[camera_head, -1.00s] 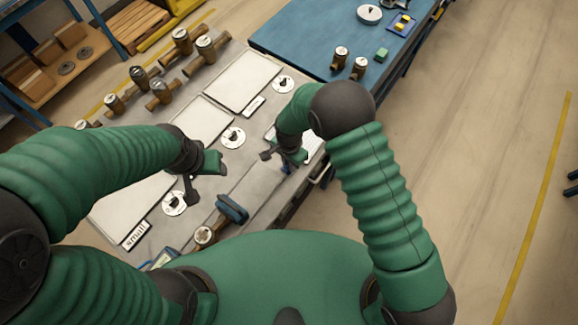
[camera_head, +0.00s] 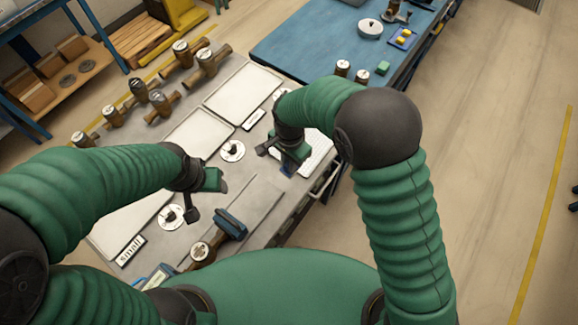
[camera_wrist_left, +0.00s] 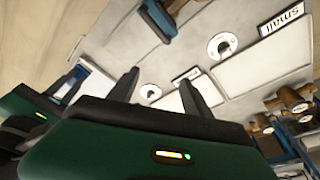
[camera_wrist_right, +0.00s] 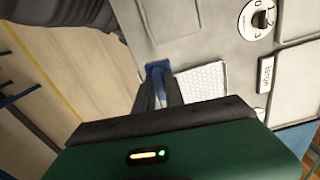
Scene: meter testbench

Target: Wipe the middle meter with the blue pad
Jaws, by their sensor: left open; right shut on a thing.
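My right gripper (camera_head: 287,164) is shut on the blue pad (camera_wrist_right: 156,68), a small blue block between its fingertips. It is beside the white textured mat (camera_wrist_right: 203,82) at the bench's right edge; whether the pad touches the surface is unclear. My left gripper (camera_head: 207,199) is open and empty above the bench, near a knob dial (camera_head: 171,216). Several brass meters stand at the bench's far left, among them one with a dark top (camera_head: 139,88). Another meter (camera_head: 200,251) lies at the front by a blue clamp (camera_head: 231,222). Which is the middle meter is unclear.
White trays (camera_head: 243,92) with labels and dials line the grey bench. A blue table (camera_head: 310,45) behind holds two meters (camera_head: 342,68), a green block (camera_head: 383,68) and a round white object (camera_head: 369,27).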

